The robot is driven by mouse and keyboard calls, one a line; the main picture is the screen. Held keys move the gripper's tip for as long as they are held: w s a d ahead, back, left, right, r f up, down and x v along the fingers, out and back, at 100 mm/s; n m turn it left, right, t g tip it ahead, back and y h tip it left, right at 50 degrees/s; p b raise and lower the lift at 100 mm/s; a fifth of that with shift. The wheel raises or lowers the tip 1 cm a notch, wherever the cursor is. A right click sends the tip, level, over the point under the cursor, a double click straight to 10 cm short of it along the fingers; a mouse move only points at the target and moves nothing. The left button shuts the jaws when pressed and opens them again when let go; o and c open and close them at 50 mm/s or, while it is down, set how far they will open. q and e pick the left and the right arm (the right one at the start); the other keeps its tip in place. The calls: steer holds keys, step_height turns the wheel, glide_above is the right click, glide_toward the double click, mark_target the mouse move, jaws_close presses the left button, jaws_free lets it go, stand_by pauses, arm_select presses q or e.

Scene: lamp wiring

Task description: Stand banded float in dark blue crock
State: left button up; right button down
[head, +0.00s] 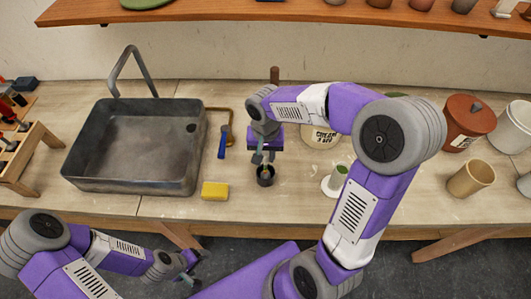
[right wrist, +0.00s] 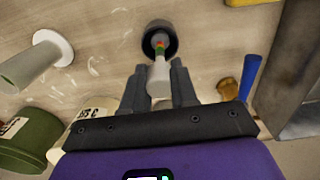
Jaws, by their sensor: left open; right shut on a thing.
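The banded float (right wrist: 159,72) is a pale, slim piece with orange and green bands near its far end. My right gripper (right wrist: 158,80) is shut on it, with a finger on either side. The dark blue crock (right wrist: 160,30) is a small, dark round pot straight ahead of the fingers. The float's banded end is at the crock's mouth; I cannot tell how deep it reaches. In the head view the crock (head: 265,179) stands on the bench directly below my right gripper (head: 264,159). My left gripper (head: 191,268) is open and empty, low in front of the bench.
A grey sink (head: 132,185) and a yellow sponge (head: 215,191) lie left of the crock. A blue-handled brush (head: 223,142) lies behind the sponge. A white-based green-topped piece (head: 335,181), a tan cup (head: 470,179) and a red-brown pot (head: 466,122) stand to the right.

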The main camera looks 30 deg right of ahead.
steer(key=shift+f, duration=0.25)
steer(key=c, duration=0.8)
jaws_free()
steer(key=shift+r, duration=0.15)
step_height(320, 180, up, 7)
steer(key=shift+r+p, duration=0.2)
steer(key=shift+p, duration=0.45)
